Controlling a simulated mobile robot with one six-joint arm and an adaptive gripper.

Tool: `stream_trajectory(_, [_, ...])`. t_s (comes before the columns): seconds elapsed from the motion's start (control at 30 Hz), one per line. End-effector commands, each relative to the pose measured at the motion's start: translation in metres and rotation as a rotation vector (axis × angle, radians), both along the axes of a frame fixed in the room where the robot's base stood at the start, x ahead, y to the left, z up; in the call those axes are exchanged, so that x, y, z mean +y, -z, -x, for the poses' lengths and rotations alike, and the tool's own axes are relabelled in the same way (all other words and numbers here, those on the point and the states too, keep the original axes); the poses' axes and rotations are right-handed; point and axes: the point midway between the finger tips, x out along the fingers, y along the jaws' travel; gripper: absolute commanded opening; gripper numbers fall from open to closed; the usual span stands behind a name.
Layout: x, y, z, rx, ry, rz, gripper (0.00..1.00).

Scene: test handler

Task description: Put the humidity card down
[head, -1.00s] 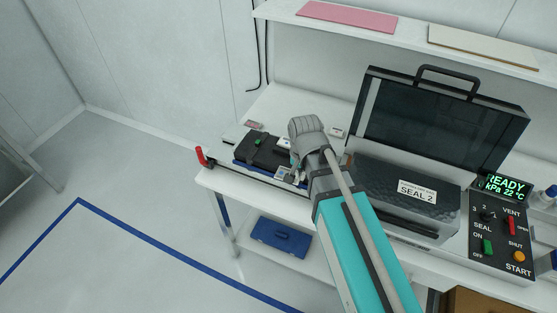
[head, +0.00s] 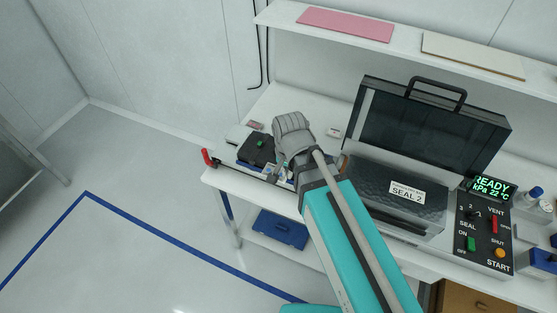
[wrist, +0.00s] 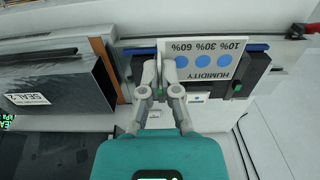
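The humidity card (wrist: 205,63) is white with a row of blue dots and printed percentages. It appears upside down in the wrist view. My gripper (wrist: 163,62) has its fingertips close together at the card's left edge and looks shut on it. The card lies over a black block with a green part (wrist: 254,76), covering its middle; I cannot tell whether they touch. In the head view, my gripper (head: 286,168) is above the left end of the bench, partly hidden by my wrist. The card shows there as a small pale patch (head: 270,171).
An open-lidded sealing machine with a dark bag labelled SEAL 2 (head: 407,193) stands right of my gripper. Its control panel (head: 484,232) reads READY. A red handle (head: 208,157) is at the bench's left end. A blue case (head: 281,229) lies on the lower shelf.

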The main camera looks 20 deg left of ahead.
Motion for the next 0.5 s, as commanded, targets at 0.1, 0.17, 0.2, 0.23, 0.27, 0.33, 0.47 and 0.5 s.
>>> stream_trajectory(0.1, [0.000,0.001,0.000,0.000,0.001,0.000,0.00])
stream_trajectory(0.17, [0.000,0.001,0.000,0.000,0.001,0.000,0.00])
stream_trajectory(0.2, [0.000,0.001,-0.001,0.000,0.001,0.000,0.00])
stream_trajectory(0.23, [0.000,0.001,-0.001,0.000,0.001,0.000,0.00])
stream_trajectory(0.27, [0.000,0.002,-0.002,0.000,0.001,0.000,0.00])
stream_trajectory(0.33, [0.002,0.004,-0.006,0.000,0.002,0.000,0.00])
stream_trajectory(0.47, [0.006,0.011,-0.019,0.000,0.003,0.000,0.00])
stream_trajectory(0.5, [0.007,0.013,-0.025,0.000,0.004,0.000,0.00])
